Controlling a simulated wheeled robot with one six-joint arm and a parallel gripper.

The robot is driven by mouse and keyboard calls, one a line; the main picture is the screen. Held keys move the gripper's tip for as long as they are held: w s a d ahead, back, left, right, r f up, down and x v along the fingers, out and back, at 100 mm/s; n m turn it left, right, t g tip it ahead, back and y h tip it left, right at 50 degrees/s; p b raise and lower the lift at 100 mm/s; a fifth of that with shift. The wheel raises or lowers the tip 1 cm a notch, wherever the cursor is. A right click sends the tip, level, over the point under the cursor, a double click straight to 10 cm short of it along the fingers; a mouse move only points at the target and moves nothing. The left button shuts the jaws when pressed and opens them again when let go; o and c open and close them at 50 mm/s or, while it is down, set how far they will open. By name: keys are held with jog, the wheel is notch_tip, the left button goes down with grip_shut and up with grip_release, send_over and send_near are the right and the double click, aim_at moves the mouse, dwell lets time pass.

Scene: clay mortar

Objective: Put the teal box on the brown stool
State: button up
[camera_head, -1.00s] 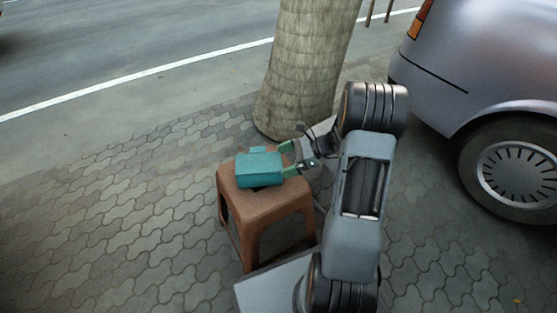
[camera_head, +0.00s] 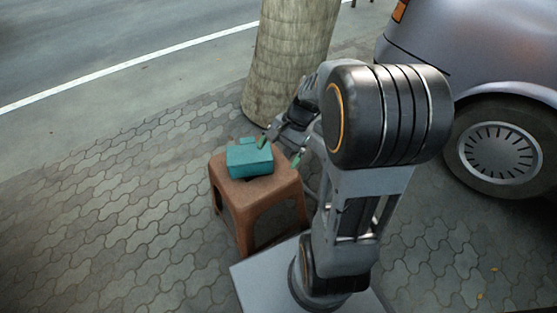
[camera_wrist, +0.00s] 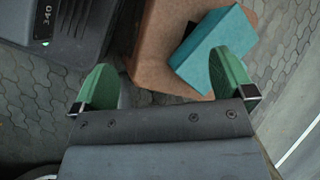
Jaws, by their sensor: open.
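The teal box (camera_head: 249,160) rests on top of the brown stool (camera_head: 262,195), toward its far left part, in the head view. In the wrist view the teal box (camera_wrist: 217,52) lies on the stool top (camera_wrist: 160,40), beyond the right finger, which overlaps its edge in the picture. My gripper (camera_head: 279,148) is open and empty at the box's right side; its green fingertips (camera_wrist: 165,82) stand wide apart in the wrist view. I cannot tell whether the right finger touches the box.
A tree trunk (camera_head: 290,60) stands just behind the stool. A silver car (camera_head: 480,50) with a wheel (camera_head: 498,150) is at the right. Paved ground (camera_head: 110,220) is clear to the left, and a road (camera_head: 100,45) lies beyond.

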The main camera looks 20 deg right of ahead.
jog(key=s+a+r+n+t+h, duration=0.3)
jog(key=s+r+n+h, duration=0.1)
jog(key=n, duration=0.6)
jog(key=shift+s+a+t+h, duration=0.15)
jog(key=shift+s+t+h, duration=0.25)
jog(key=shift+s+h, duration=0.65)
jog(key=shift+s+r, duration=0.1)
jog(key=shift+s, duration=0.05)
notch_tip(320, 180, up, 35)
jog(key=p, duration=3.3)
jog(key=shift+s+a+r+t+p, duration=0.2)
jog(key=shift+t+p, duration=0.1)
jog(key=shift+t, duration=0.1)
jog(key=shift+f, duration=0.1)
